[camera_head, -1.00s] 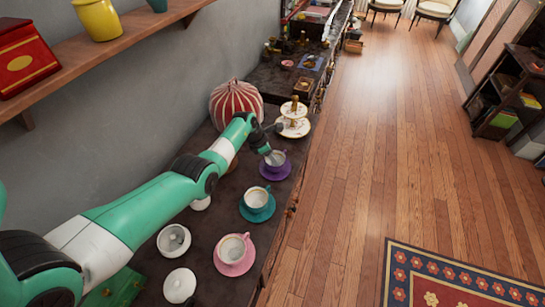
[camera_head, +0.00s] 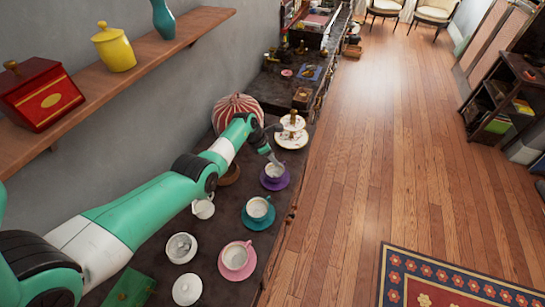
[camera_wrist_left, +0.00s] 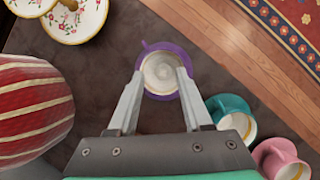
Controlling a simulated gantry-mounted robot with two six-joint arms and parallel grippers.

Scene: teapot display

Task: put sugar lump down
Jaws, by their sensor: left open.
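A purple cup (camera_head: 275,171) stands on a purple saucer (camera_head: 281,184) near the counter's front edge. My left gripper (camera_head: 271,159) is right above this cup, its fingers pointing down at it. In the left wrist view the open fingers (camera_wrist_left: 160,75) frame the cup (camera_wrist_left: 160,82) on both sides, with nothing visible held between them. The cup's inside looks pale, and I cannot make out a sugar lump in it. A teal cup (camera_head: 257,208) on a teal saucer and a pink cup (camera_head: 236,256) on a pink saucer stand nearer. My right gripper does not show.
A red-and-white striped teapot or cosy (camera_head: 236,106) stands behind my left arm. A tiered cake stand (camera_head: 291,137) is just beyond the purple cup. White dishes (camera_head: 181,248) and a small white jug (camera_head: 203,208) stand by the arm. The wall shelf (camera_head: 120,76) overhangs the left.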

